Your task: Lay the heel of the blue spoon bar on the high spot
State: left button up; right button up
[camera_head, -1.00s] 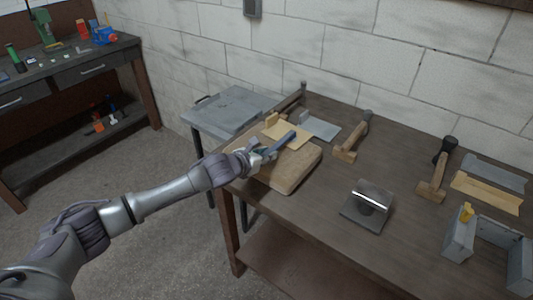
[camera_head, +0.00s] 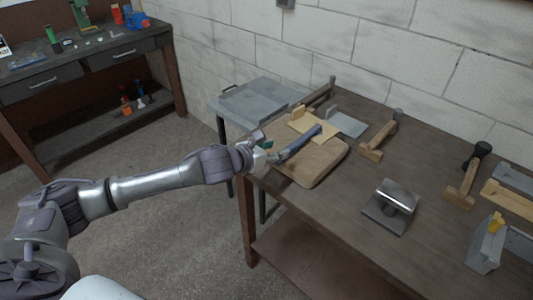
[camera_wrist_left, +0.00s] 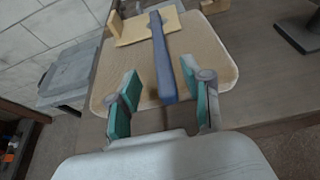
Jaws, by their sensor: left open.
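The blue spoon bar (camera_head: 299,142) lies with its far end over a tan sheet panel (camera_head: 309,121) and its near end over the wooden board (camera_head: 322,167). In the left wrist view the bar (camera_wrist_left: 162,58) points away from me, its near end just beyond and between the fingers. My left gripper (camera_head: 266,151) is at the board's left edge. Its green-padded fingers (camera_wrist_left: 164,104) are open, with a gap on both sides of the bar. I cannot make out the high spot. My right gripper is not in view.
A mallet (camera_head: 379,137), a black-headed hammer (camera_head: 466,177) and a metal dolly block (camera_head: 393,205) stand right of the board. A grey sheet (camera_head: 347,124) lies behind it. A grey side table (camera_head: 256,101) stands at left. Bare bench top lies in front.

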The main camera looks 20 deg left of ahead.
pick_arm(q)
jog(key=v, duration=0.4)
jog(key=shift+d, duration=0.15)
